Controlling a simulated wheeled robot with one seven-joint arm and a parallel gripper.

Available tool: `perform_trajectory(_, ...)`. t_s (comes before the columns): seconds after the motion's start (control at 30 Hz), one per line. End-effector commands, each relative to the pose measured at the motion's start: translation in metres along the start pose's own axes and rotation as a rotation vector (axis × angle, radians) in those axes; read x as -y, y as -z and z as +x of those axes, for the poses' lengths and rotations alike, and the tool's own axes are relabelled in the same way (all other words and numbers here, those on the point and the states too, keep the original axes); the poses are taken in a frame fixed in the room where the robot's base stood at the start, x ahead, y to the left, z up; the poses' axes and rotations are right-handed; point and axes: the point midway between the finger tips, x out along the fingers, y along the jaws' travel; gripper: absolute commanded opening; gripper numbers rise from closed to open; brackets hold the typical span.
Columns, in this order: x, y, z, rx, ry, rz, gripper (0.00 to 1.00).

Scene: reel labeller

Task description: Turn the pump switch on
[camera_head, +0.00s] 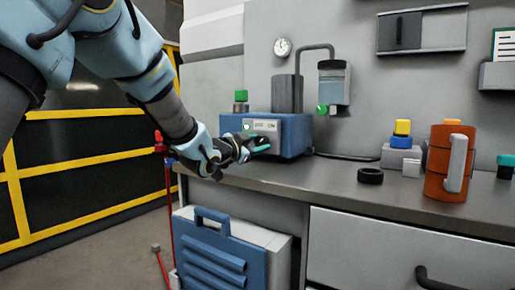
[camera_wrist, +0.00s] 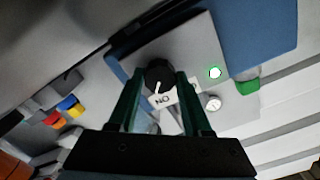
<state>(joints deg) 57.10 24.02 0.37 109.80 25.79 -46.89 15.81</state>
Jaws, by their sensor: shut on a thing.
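The pump unit is a blue box (camera_head: 295,134) with a grey front panel, standing on the bench against the wall. Its switch is a round black knob (camera_wrist: 158,74) with a white pointer line, on the panel in the wrist view. A white label (camera_wrist: 163,99) beside the knob reads ON, upside down in this view. My gripper (camera_head: 262,148) is at the panel's lower front in the head view. In the wrist view its two dark green fingers stand either side of the knob, shut on it.
A blue louvred case (camera_head: 215,250) stands below the bench front. A gauge (camera_head: 282,47) hangs above.

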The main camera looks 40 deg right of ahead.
Motion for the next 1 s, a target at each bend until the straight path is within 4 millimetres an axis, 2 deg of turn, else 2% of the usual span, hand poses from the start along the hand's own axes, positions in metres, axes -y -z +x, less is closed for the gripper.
perform_trajectory(0.4,-0.0001,0.0001,0.0,0.0,-0.001,0.009,0.0)
perform_trajectory(0.43,-0.0001,0.0001,0.0,0.0,-0.001,0.009,0.51)
perform_trajectory(0.7,-0.0001,0.0001,0.0,0.0,0.0,0.007,0.79)
perform_trajectory(1.0,0.0003,0.0,-0.0042,0.0,0.0,0.007,0.79)
